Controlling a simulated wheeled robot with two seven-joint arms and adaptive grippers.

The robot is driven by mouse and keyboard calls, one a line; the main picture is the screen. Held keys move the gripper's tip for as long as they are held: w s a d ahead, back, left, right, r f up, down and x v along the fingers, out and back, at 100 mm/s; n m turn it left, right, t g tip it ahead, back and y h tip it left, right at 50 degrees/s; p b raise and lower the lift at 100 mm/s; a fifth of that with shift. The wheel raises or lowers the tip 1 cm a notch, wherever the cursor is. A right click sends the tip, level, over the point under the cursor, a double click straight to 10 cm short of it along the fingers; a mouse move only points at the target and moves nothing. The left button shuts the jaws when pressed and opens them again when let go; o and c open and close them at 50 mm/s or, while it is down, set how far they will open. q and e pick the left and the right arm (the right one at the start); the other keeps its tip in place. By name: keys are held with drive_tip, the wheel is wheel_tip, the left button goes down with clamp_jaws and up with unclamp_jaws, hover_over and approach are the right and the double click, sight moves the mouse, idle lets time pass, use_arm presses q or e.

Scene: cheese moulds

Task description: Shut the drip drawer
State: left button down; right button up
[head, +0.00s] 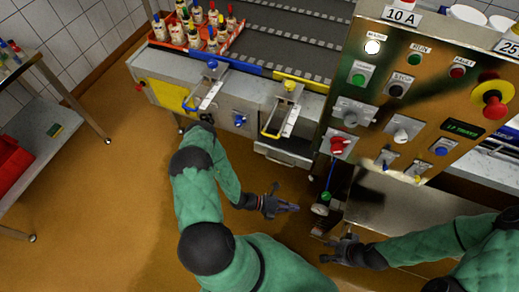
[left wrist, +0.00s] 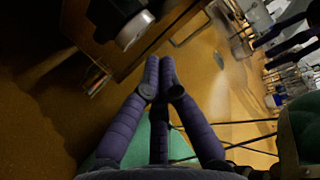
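The drip drawer (head: 283,155) is a grey metal drawer low on the front of the conveyor machine, below the yellow-handled clamp. It looks pulled out a little, with a dark strip showing above its front. My left gripper (head: 291,208) is in front of and below the drawer, apart from it, with nothing in it. My right gripper (head: 343,242) hangs lower and to the right, near the control cabinet's foot.
The control cabinet (head: 415,85) with knobs and a red stop button stands right of the drawer. A gauge with a hose (head: 320,209) is close to my left gripper. A steel side table (head: 50,125) stands at left.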

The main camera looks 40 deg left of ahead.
use_arm(q)
drive_tip(key=w+a+f+n+t+y, duration=0.1)
drive_tip(key=w+a+n+t+y, duration=0.1)
drive_tip(key=a+n+t+y, duration=0.25)
drive_tip(key=w+a+f+n+t+y, duration=0.1)
drive_tip(key=w+a+n+t+y, duration=0.15)
drive_tip(key=a+n, duration=0.4)
drive_tip(key=n+t+y, duration=0.2)
drive_tip(key=n+y, duration=0.6)
drive_tip(key=y, duration=0.2)
approach(257, 145)
drive_tip(key=b+x, duration=0.2)
drive_tip(key=x, duration=0.5)
drive_tip(key=shift+a+f, duration=0.1)
use_arm(e)
drive_tip(key=shift+x, duration=0.95)
drive_tip(key=shift+s, duration=0.1)
